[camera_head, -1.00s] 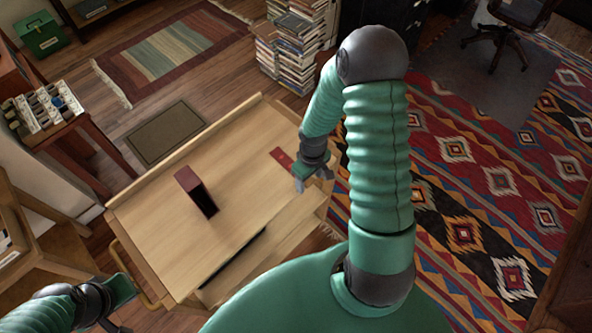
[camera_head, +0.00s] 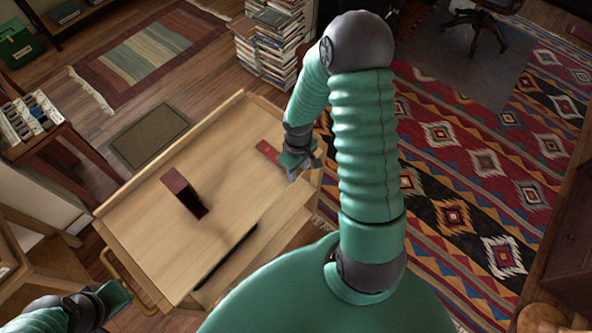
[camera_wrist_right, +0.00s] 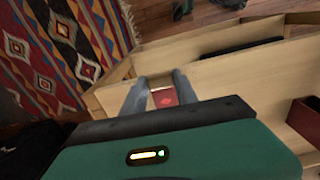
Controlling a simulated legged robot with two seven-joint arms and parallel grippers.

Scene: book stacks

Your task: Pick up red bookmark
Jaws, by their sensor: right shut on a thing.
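The red bookmark (camera_head: 267,151) is a flat red strip at the right side of the light wooden cart top (camera_head: 142,220). My right gripper (camera_head: 292,175) is at its near end and hides part of it. In the right wrist view the bookmark (camera_wrist_right: 164,97) shows between the two grey fingers of my right gripper (camera_wrist_right: 160,88), which are shut on it. I cannot tell whether it is clear of the surface. My left gripper (camera_head: 122,305) is at the lower left, away from the bookmark; its fingers are not clear.
The cart has a raised rim. Stacks of books (camera_head: 268,45) stand on the floor behind. The surface between book and bookmark is clear.

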